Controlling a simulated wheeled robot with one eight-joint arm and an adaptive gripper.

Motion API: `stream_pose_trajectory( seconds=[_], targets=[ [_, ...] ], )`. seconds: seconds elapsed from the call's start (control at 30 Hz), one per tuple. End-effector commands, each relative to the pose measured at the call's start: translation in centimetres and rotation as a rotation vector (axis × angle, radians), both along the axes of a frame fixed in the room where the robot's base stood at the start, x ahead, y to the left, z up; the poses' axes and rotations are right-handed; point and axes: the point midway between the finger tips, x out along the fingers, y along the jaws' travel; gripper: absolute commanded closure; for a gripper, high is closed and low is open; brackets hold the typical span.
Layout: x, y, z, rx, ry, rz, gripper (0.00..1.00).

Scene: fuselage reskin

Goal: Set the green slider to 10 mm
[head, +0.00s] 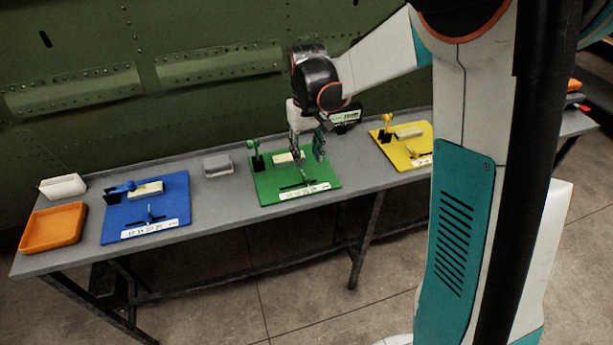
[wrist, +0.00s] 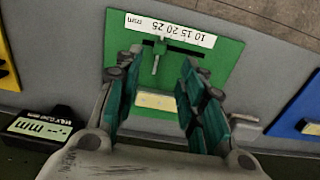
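The green board (head: 268,187) lies mid-bench and also shows in the wrist view (wrist: 226,58). It bears a white scale strip (wrist: 170,30) marked 10, 15, 20, 25 mm, upside down in the wrist view, with 10 at right. The green slider (wrist: 158,56) sits by a dark slot, toward the 25 end; its exact reading is unclear. A cream block (wrist: 155,101) lies behind it. My gripper (head: 306,152) is above the board, open and empty. In the wrist view its fingers (wrist: 161,66) appear either side of the slider, with no visible contact.
A blue board (head: 172,208) is at left and a yellow board (head: 423,142) at right. A grey block (head: 218,165) lies between blue and green. A black mm display (wrist: 38,128) stands behind the green board. An orange tray (head: 53,228) is at the left end.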

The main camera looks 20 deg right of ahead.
Motion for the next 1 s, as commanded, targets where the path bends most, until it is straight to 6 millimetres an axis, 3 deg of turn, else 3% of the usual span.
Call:
stream_pose_trajectory(
  seconds=[0.03,0.2,0.43,0.9,1.0],
  targets=[
    [0.0,0.0,-1.4,0.0,0.0,0.0,0.63],
    [0.0,0.0,-4.7,0.0,-0.001,0.0,0.63],
    [0.0,0.0,-7.9,0.0,-0.001,0.0,0.63],
    [0.0,0.0,-9.0,0.0,-0.001,0.0,0.63],
    [0.0,0.0,-9.0,0.0,-0.001,0.0,0.84]
  ],
)
